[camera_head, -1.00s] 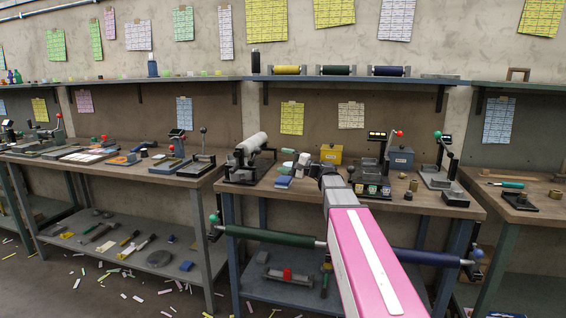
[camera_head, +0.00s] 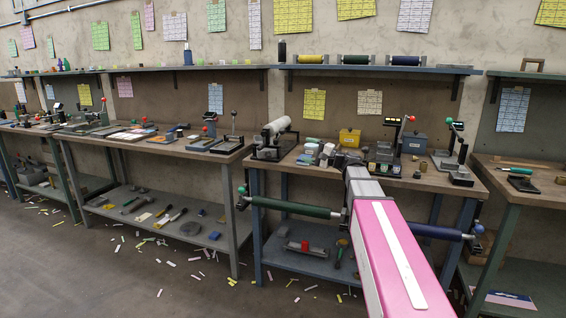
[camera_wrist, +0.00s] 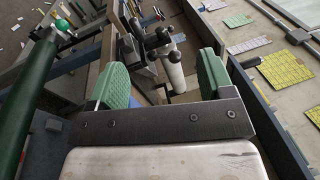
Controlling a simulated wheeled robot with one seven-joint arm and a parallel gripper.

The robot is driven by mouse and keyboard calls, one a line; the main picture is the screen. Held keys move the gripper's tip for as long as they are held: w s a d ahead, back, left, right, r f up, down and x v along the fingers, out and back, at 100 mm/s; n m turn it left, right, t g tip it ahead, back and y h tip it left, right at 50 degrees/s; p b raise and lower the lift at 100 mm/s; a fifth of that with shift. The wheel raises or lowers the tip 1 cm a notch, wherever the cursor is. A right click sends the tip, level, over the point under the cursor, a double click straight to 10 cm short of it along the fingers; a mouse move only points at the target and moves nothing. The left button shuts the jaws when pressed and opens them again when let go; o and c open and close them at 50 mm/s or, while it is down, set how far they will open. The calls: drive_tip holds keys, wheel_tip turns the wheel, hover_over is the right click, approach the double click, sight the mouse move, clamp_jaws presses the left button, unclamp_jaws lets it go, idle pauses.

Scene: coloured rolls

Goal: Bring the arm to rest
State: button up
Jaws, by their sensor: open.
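My arm, a pink link with a white stripe, reaches forward over the front edge of the middle bench (camera_head: 469,187) in the head view. My gripper (camera_wrist: 160,80) shows in the wrist view with its two green pads wide apart and nothing between them. A white roll (camera_wrist: 174,72) and dark machine parts lie beyond that gap. In the head view this white roll (camera_head: 277,126) sits on a stand on the bench, left of the arm. The fingers are hidden behind the arm in the head view.
A green roll (camera_head: 295,208) and a blue roll (camera_head: 437,232) hang along the bench front, either side of my arm. Yellow (camera_head: 310,59), dark green (camera_head: 355,60) and dark blue (camera_head: 407,61) rolls rest on the wall shelf. Open floor (camera_head: 150,275) lies at front left, with scattered paper strips.

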drive_tip(key=s+f+n+g+h, duration=0.25)
drive_tip(key=s+f+h, duration=0.35)
drive_tip(key=f, duration=0.7)
drive_tip(key=s+f+n+g+h, duration=0.1)
drive_tip(key=s+f+g+h, duration=0.2)
drive_tip(key=s+f, duration=0.8)
drive_tip(key=s+d+f+n+g+h, duration=0.1)
drive_tip(key=s+d+f+h, duration=0.3)
drive_tip(key=f, duration=0.4)
drive_tip(key=s+d+f+n+g+h, duration=0.2)
drive_tip(key=s+d+f+h, duration=0.2)
drive_tip(key=s+f+h, duration=0.1)
wheel_tip(320, 180, down, 3)
drive_tip(key=shift+s+d+r, duration=0.15)
drive_tip(key=shift+s+d, duration=0.05)
drive_tip(key=shift+s, duration=0.7)
